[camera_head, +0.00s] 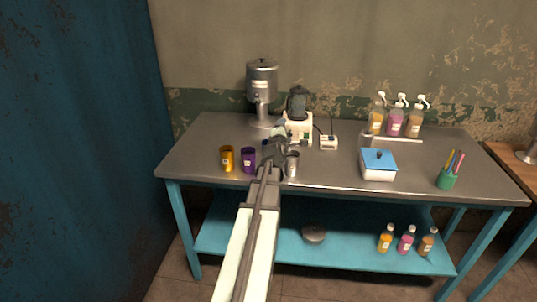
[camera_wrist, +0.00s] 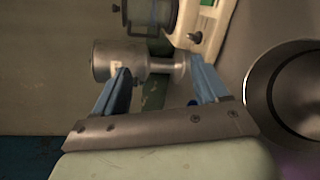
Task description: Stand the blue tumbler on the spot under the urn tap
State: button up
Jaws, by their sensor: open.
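The metal urn (camera_head: 262,80) stands at the back left of the table; it also shows sideways in the wrist view (camera_wrist: 115,60). My gripper (camera_head: 279,133) reaches over the table in front of the urn. In the wrist view its blue fingers (camera_wrist: 158,66) are apart with nothing gripped between them. I cannot clearly make out the blue tumbler; my arm covers part of the cup row. A small blue patch shows beside one finger in the wrist view, too little to identify. The spot under the tap is not clear to see.
A yellow tumbler (camera_head: 227,158) and a purple tumbler (camera_head: 248,160) stand left of my arm, a silver tumbler (camera_head: 292,164) close on its right. A cream appliance (camera_head: 299,127) stands right of the urn. A blue-lidded box (camera_head: 378,165), pen cup (camera_head: 446,180) and pump bottles (camera_head: 396,120) are farther right.

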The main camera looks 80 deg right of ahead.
jog(key=w+a+n+t+h, duration=0.35)
jog(key=a+n+t, duration=0.35)
jog(key=n, duration=0.6)
jog(key=f+n, duration=0.1)
jog(key=f, duration=0.1)
jog(key=a+f+n, duration=0.1)
jog(key=f, duration=0.1)
jog(key=w+f+g+y, duration=0.1)
jog(key=f, duration=0.1)
jog(key=shift+a+n, duration=0.2)
jog(key=shift+n, duration=0.2)
jog(key=shift+w+d+f+n+g+y, duration=0.1)
jog(key=shift+d+f+n+g+y, duration=0.15)
jog(key=shift+f+n, duration=0.3)
jog(key=shift+d+f+n+g+y, duration=0.2)
jog(key=shift+d+f+n, duration=0.15)
jog(key=shift+f, duration=0.25)
jog(key=shift+d+f, duration=0.25)
jog(key=shift+f, duration=0.1)
jog(key=shift+n, duration=0.3)
jog(key=shift+x, duration=3.7)
jog(key=shift+f, duration=0.15)
